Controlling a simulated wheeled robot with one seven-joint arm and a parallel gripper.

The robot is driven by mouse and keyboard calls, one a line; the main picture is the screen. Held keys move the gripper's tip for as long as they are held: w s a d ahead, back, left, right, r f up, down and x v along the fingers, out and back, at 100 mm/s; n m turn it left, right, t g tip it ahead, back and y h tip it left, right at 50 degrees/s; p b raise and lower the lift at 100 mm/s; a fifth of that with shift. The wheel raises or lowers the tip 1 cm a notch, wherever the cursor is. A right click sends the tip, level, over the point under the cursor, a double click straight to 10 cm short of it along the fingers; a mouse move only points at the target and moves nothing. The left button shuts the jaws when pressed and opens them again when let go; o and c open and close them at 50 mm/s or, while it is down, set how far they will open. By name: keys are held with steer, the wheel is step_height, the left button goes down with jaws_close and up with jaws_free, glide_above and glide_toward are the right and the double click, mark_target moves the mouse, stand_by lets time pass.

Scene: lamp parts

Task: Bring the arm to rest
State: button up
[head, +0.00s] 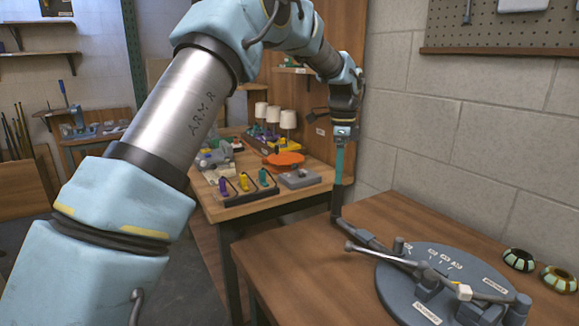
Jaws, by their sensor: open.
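My arm rises from the lower left, arches over the top and comes down at the right. A round dark grey base (395,284) with labels and jointed bars lies on the table to the right. One dark bar reaches left from it toward my fingertips; I cannot tell whether they touch.
Two small round ringed parts, one teal (519,259) and one yellowish (559,279), lie at the table's right. A farther workbench (240,211) holds an orange disc (284,159), white-topped parts and coloured pieces. A block wall (480,120) stands behind the near table.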

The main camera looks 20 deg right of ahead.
steer(key=a+f+n, duration=0.2)
steer(key=a+n, duration=1)
steer(key=a, duration=1.4)
steer(key=s+a+f+n, duration=0.2)
steer(key=s+a+n, duration=0.3)
steer(key=a, duration=0.4)
steer(key=s+a+f+n+t, duration=0.1)
steer(key=s+a+f+n, duration=0.1)
steer(key=s+a+n, duration=0.4)
steer(key=a, duration=0.3)
steer(key=shift+s+t, duration=0.3)
steer(key=shift+s, duration=0.1)
